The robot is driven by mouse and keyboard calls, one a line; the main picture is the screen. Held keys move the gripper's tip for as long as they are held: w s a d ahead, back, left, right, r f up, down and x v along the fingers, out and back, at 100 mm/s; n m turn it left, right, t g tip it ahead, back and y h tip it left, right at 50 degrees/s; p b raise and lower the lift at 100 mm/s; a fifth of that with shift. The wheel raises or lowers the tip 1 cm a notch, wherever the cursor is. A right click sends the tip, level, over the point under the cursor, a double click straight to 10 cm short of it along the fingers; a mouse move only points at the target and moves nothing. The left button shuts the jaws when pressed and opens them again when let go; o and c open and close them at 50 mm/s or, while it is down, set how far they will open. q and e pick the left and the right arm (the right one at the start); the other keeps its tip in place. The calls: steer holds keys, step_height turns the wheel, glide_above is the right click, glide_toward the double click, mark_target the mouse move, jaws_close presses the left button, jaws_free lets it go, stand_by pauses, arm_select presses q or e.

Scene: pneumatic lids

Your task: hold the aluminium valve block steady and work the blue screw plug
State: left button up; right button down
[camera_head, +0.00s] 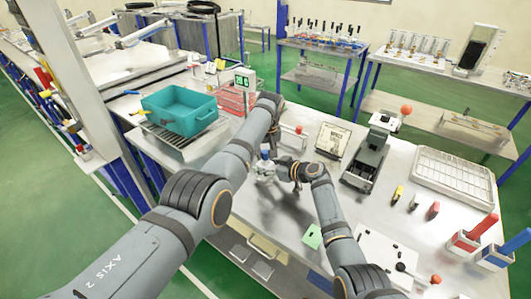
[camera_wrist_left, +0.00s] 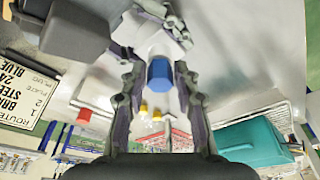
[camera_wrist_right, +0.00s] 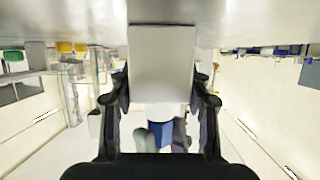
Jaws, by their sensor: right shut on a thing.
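The aluminium valve block (camera_head: 264,176) is at the middle of the bench in the head view. It fills the upper middle of the right wrist view (camera_wrist_right: 161,65), between the fingers of my right gripper (camera_wrist_right: 160,95), which is shut on it. The blue screw plug (camera_wrist_left: 160,73) sits at the end of a pale boss on the block. Its blue also shows low in the right wrist view (camera_wrist_right: 157,133). My left gripper (camera_wrist_left: 157,80) is open, with its fingers on either side of the plug and gaps visible between. In the head view it comes down from above the block.
A teal crate (camera_head: 178,107) and a red basket (camera_head: 236,98) stand at the back left. A lettered placard (camera_head: 333,139), a dark grey device (camera_head: 368,160) and a wire rack (camera_head: 455,175) stand to the right. A green card (camera_head: 312,236) lies near the front edge.

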arm_select(q)
jaws_close()
steer(key=m, duration=0.2)
steer(key=m+h, duration=0.1)
steer(key=m, duration=0.2)
steer(key=shift+a+m+h, duration=0.3)
steer(key=shift+m, duration=1.2)
steer(key=m, duration=0.2)
steer(key=m+g+h, duration=0.1)
steer(key=m, duration=0.1)
steer(key=shift+w+a, duration=0.15)
steer(key=shift+a, duration=0.05)
steer(key=o, duration=0.6)
jaws_free()
steer(key=shift+c, duration=0.7)
steer(key=shift+d, duration=0.1)
